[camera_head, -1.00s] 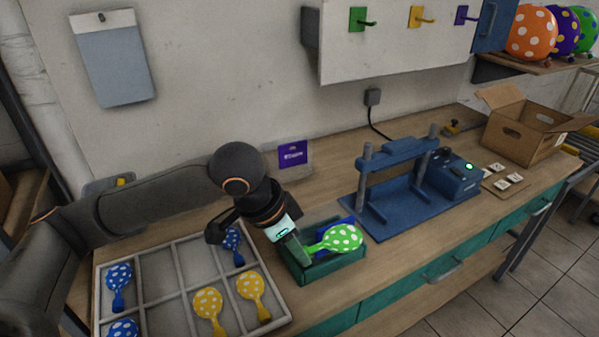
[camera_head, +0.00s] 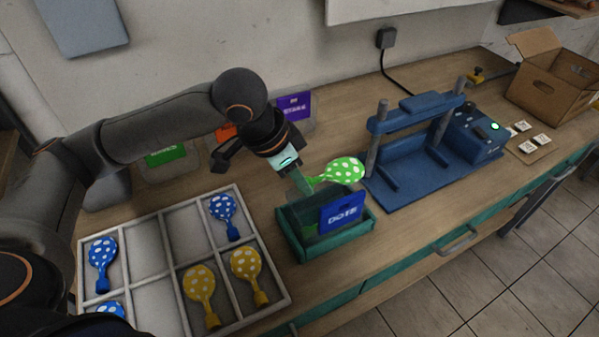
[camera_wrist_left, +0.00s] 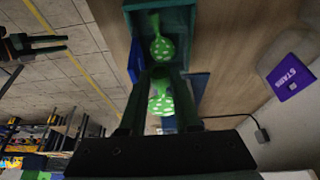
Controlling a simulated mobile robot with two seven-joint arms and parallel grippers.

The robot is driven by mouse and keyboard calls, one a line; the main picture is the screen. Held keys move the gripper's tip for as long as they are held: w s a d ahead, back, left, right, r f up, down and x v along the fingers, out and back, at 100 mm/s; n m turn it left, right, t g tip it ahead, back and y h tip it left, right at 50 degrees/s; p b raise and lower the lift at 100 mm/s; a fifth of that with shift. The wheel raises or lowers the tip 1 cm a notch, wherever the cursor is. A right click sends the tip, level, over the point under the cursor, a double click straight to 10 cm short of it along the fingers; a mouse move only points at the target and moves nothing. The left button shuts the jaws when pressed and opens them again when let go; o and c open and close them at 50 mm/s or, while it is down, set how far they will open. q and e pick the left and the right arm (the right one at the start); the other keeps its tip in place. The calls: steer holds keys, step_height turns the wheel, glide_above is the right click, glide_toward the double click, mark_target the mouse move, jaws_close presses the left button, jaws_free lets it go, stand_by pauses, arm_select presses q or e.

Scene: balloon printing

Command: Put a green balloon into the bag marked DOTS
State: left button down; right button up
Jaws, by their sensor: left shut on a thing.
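My left gripper (camera_head: 301,182) is shut on a green balloon with white dots (camera_head: 346,171), held above the green tray (camera_head: 352,236). The held balloon also shows between the fingers in the left wrist view (camera_wrist_left: 161,104). A blue label reading DOTS (camera_head: 343,213) marks the bag at the tray; the bag itself is hard to make out. In the left wrist view, another green dotted balloon (camera_wrist_left: 161,48) shows within the tray's outline. My right gripper (camera_wrist_left: 52,44) appears at the left of that view, its fingers apart and empty.
A divided tray (camera_head: 236,192) with blue and yellow balloons stands at left. A blue press (camera_head: 425,165) stands right of the green tray. Purple (camera_head: 293,106), orange (camera_head: 227,132) and green labels (camera_head: 166,155) stand behind. A cardboard box (camera_head: 545,95) is far right.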

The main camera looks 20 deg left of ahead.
mark_target(301, 212)
arm_select(q)
step_height(301, 212, down, 6)
steer(key=b, duration=0.6)
steer(key=shift+r+b, duration=0.15)
steer(key=shift+b, duration=0.15)
steer(key=shift+f+b, duration=0.3)
steer(key=shift+f, duration=1.55)
steer(key=c, duration=0.5)
jaws_free()
steer(key=shift+c, duration=0.2)
